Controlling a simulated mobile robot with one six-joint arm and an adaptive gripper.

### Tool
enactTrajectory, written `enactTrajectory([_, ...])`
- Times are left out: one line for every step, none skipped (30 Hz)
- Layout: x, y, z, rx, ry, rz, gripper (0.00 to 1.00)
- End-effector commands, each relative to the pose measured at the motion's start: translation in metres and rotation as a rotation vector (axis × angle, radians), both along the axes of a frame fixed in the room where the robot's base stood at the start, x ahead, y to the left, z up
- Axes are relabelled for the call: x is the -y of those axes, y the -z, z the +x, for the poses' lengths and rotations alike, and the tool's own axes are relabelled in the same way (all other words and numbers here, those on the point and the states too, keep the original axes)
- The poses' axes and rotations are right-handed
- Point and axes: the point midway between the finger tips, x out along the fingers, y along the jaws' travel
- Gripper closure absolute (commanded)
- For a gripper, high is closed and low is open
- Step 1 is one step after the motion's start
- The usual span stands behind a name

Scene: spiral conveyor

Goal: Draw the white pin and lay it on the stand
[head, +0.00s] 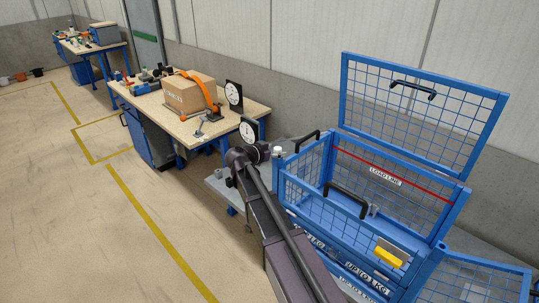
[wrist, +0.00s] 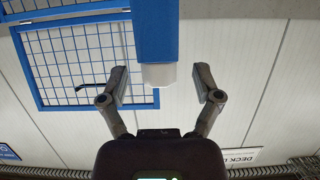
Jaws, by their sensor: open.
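In the wrist view a white pin (wrist: 158,76) shows as a short white end against a blue bar (wrist: 155,30). My gripper (wrist: 160,84) is open, with one finger on each side of the white end and a visible gap to both. In the head view my gripper (head: 263,152) is by the left corner of the blue mesh cage (head: 330,160), and a small white end (head: 278,150) shows just beside it. My arm hides part of this area. I cannot tell which thing is the stand.
The cage's mesh lid (head: 420,110) stands raised and its front panel (head: 470,280) hangs open. A yellow block (head: 390,254) sits on its front. A workbench (head: 150,103) with a cardboard box (head: 188,92) and dial gauges (head: 233,93) stands behind left.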

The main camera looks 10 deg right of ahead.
Motion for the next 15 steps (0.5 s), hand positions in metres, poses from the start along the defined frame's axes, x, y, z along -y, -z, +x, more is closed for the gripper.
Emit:
enactTrajectory([0.0033, 0.0022, 0.0027, 0.000, 0.001, 0.000, 0.18])
enactTrajectory([0.0048, 0.0025, 0.0036, 0.000, 0.001, 0.000, 0.18])
enactTrajectory([0.0065, 0.0029, 0.0046, 0.000, 0.001, 0.000, 0.18])
enactTrajectory([0.0074, 0.0031, 0.0051, 0.000, 0.001, 0.000, 0.18])
enactTrajectory([0.0080, 0.0032, 0.0056, 0.000, 0.001, 0.000, 0.18])
enactTrajectory([0.0087, 0.0034, 0.0061, 0.000, 0.001, 0.000, 0.18])
enactTrajectory([0.0091, 0.0034, 0.0062, 0.000, 0.001, 0.000, 0.18])
enactTrajectory([0.0092, 0.0034, 0.0064, 0.000, 0.001, 0.000, 0.18])
enactTrajectory([0.0094, 0.0034, 0.0065, 0.000, 0.001, 0.000, 0.18])
enactTrajectory([0.0095, 0.0033, 0.0064, 0.000, 0.001, 0.000, 0.18])
enactTrajectory([0.0094, 0.0033, 0.0063, 0.000, 0.001, 0.000, 0.18])
enactTrajectory([0.0094, 0.0032, 0.0064, 0.000, 0.001, 0.000, 0.18])
enactTrajectory([0.0093, 0.0032, 0.0063, 0.000, 0.001, 0.000, 0.18])
enactTrajectory([0.0093, 0.0032, 0.0063, 0.000, 0.001, 0.000, 0.18])
enactTrajectory([0.0093, 0.0031, 0.0062, 0.000, 0.001, 0.000, 0.18])
